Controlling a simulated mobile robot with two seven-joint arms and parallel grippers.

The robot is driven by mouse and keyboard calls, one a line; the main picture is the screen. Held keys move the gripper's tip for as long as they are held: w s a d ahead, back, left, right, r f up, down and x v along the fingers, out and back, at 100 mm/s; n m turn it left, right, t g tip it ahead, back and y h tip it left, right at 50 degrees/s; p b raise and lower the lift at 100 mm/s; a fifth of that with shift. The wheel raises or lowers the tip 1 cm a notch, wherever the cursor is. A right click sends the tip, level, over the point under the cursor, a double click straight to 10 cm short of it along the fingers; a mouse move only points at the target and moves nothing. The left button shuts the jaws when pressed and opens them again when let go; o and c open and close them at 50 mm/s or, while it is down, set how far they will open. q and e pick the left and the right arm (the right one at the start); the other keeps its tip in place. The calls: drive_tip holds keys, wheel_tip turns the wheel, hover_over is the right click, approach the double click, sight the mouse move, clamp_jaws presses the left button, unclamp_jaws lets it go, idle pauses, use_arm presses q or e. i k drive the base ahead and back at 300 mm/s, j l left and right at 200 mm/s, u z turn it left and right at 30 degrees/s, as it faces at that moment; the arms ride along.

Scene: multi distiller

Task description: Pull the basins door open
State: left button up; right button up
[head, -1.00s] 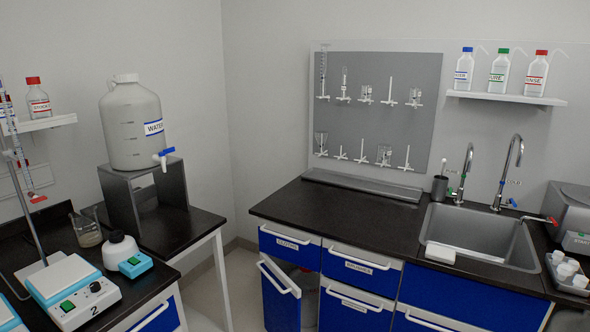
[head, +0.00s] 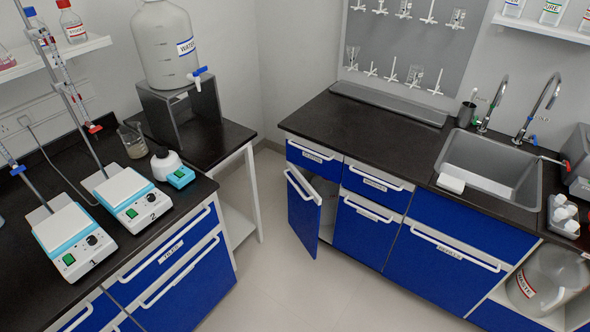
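Neither of my grippers is in view. A blue cabinet door (head: 304,214) with a white bar handle stands part-way open at the left end of the right-hand counter. It is swung out, and the pale cabinet inside (head: 329,198) shows along its right side. No readable label shows on this door. To its right is a shut blue door (head: 361,239) with a white handle and a small label too small to read for certain. Further right, a wide blue front (head: 444,268) with a label and a long handle is shut. I cannot tell from lettering which is the basins door.
The shut drawers (head: 312,157) sit above the doors. A sink (head: 487,165) is set in the right counter. The left bench holds two stirrers (head: 132,198), and a table (head: 222,137) bears the water tank (head: 165,45). The floor (head: 290,283) between is clear.

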sight(304, 204)
drive_tip(key=i+u, duration=0.2)
drive_tip(key=u, duration=0.15)
drive_tip(key=i+u, duration=0.2)
drive_tip(key=u, duration=0.15)
drive_tip(key=i+l+u, duration=0.15)
drive_tip(key=u, duration=0.15)
drive_tip(key=i+l+u, duration=0.25)
drive_tip(key=i+l, duration=0.75)
drive_tip(key=i, duration=0.05)
